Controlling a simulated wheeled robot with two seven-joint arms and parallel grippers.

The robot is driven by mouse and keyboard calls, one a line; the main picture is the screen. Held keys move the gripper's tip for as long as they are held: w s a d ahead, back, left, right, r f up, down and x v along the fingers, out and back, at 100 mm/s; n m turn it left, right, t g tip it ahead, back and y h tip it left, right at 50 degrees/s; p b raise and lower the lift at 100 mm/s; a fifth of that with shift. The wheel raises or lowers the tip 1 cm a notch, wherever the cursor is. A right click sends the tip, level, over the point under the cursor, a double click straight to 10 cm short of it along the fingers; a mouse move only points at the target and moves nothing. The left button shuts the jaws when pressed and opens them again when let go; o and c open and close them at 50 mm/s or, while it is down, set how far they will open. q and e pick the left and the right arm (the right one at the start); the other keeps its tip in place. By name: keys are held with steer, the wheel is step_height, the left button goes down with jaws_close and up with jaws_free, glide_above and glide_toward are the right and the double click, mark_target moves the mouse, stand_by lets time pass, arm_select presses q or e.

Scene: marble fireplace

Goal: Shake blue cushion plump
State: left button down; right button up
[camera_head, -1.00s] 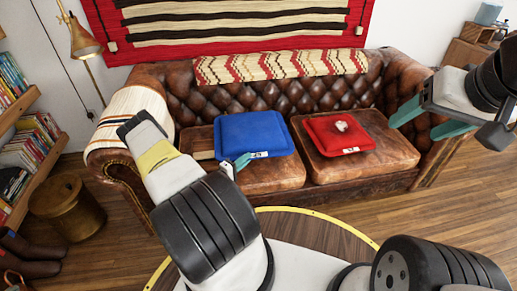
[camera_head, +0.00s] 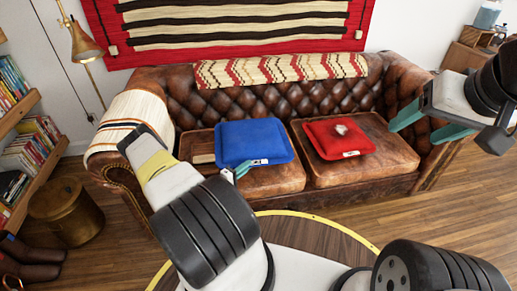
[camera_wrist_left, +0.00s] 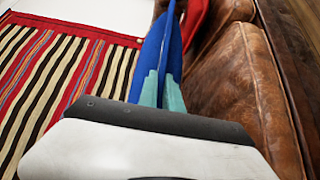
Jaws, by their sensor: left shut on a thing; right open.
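The blue cushion (camera_head: 252,138) is at the left seat of the brown leather sofa, its front edge with a white label facing me. My left gripper (camera_head: 238,172) is shut on its front left edge. In the left wrist view the blue cushion (camera_wrist_left: 152,55) stands out edge-on between the teal fingers (camera_wrist_left: 165,95), and most of it is hidden. I cannot tell whether the cushion touches the seat. My right gripper (camera_head: 428,125) is open and empty, to the right over the sofa's right arm.
A red cushion (camera_head: 340,138) with a small pale object on it lies on the right seat. A flat brown item (camera_head: 200,146) lies left of the blue cushion. A round table (camera_head: 318,235) stands in front. A lamp (camera_head: 82,42) and bookshelf (camera_head: 25,130) are at left.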

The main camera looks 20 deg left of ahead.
arm_select(q)
step_height(320, 180, down, 4)
step_height(320, 180, up, 6)
steer(key=shift+r, duration=0.2)
step_height(320, 180, down, 7)
steer(key=shift+r, duration=0.1)
stand_by(0.4)
